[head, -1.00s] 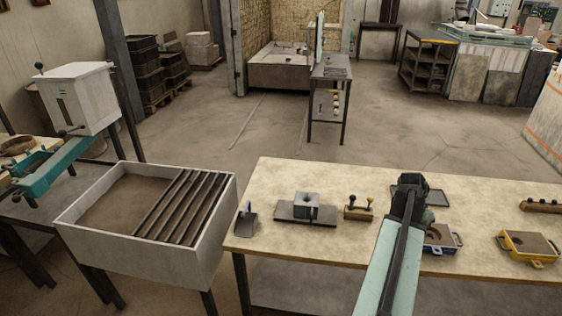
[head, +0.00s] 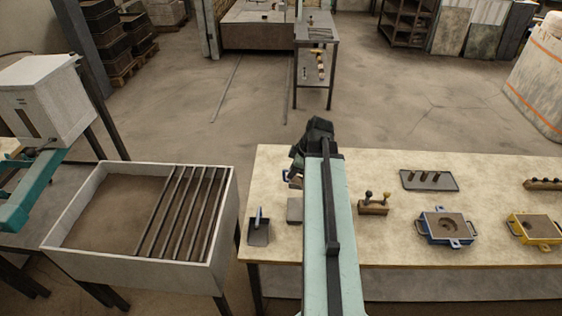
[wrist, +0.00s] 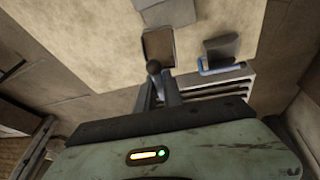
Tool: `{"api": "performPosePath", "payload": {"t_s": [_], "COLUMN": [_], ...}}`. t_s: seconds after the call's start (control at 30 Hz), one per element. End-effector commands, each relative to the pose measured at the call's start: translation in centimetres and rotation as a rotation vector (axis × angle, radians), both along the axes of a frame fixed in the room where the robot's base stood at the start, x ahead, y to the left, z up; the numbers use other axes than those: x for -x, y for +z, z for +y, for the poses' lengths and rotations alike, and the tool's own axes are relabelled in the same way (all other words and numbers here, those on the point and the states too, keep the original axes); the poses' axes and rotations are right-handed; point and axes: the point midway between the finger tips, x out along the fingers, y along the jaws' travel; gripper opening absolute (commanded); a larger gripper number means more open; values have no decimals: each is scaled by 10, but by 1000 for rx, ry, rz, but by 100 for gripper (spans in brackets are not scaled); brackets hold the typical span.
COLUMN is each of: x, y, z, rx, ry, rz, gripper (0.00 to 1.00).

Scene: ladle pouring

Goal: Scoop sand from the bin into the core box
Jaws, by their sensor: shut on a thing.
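The sand bin (head: 138,262) is a pale open box at left, with brown sand and dark slats across its right half. A grey scoop (head: 258,232) with a blue handle lies at the table's left end; it also shows in the wrist view (wrist: 222,48). My gripper (head: 300,165) is over the table, right of the scoop. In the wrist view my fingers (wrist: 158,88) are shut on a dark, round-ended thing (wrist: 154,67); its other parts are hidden. A grey plate (head: 295,210) shows beside my arm, which hides the grey block. I cannot tell whether that block is the core box.
A small wooden rack (head: 372,208) with two knobs stands right of my arm. Farther right are a dark tray (head: 429,187) with pegs, a blue-framed box (head: 432,236) and a yellow-framed box (head: 535,231). The table (head: 400,255) has bare room between them.

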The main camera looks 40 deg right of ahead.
Motion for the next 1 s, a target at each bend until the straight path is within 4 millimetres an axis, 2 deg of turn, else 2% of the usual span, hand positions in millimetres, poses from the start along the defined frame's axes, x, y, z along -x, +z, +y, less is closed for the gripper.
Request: {"api": "performPosePath", "payload": {"t_s": [0.27, 1.0], "x": [-1, 42], "y": [-1, -7], "z": [3, -35], "rx": [-1, -26], "ry": [24, 22], "rz": [-1, -31], "gripper": [0, 0]}}
